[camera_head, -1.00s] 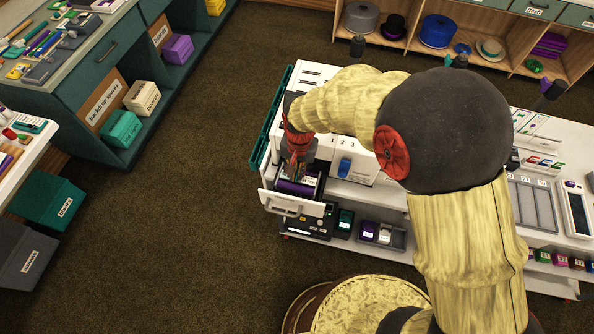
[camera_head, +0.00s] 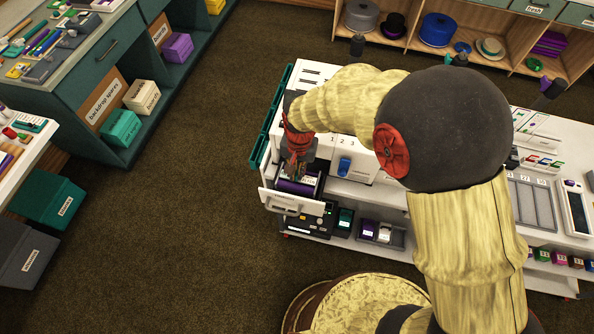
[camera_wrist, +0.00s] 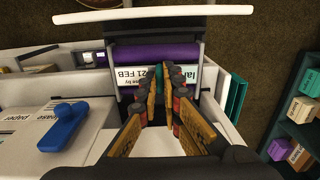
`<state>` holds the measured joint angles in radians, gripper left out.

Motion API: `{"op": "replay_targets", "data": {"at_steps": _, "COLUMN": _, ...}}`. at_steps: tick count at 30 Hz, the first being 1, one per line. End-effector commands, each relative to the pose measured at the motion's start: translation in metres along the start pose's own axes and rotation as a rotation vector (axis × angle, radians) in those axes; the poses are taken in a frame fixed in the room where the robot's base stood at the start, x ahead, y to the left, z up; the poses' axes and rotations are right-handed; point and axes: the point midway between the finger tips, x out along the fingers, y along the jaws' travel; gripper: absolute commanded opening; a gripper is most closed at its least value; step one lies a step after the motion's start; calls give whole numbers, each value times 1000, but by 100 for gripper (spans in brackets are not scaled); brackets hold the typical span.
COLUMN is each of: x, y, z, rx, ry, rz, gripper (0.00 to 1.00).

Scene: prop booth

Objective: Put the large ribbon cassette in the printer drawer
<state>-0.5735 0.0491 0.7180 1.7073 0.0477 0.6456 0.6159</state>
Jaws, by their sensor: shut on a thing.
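The large ribbon cassette (camera_head: 295,188) is dark with purple ribbon rolls. In the wrist view its purple roll (camera_wrist: 152,54) and a white label with "21 FEB" show. It sits within the walls of the pulled-out printer drawer (camera_head: 290,203), whose white front edge (camera_wrist: 150,13) lies beyond it in the wrist view. My gripper (camera_wrist: 160,92) points down into the drawer and is shut on the cassette's middle, around a small teal part. In the head view my gripper (camera_head: 298,168) covers part of the cassette. Whether the cassette touches the drawer floor is hidden.
The white printer (camera_head: 352,150) with a blue lever (camera_head: 344,166) stands right of the drawer. A shelf below holds a black device (camera_head: 312,222) and small cassettes (camera_head: 368,230). A teal rail (camera_head: 270,120) runs along the left side. The carpet (camera_head: 180,220) to the left is clear.

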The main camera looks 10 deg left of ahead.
Motion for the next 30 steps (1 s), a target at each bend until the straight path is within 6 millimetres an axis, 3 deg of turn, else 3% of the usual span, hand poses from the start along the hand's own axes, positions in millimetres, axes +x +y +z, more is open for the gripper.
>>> {"op": "replay_targets", "data": {"at_steps": 30, "x": 24, "y": 0, "z": 0, "rx": -17, "ry": 4, "rz": 11, "gripper": 0}}
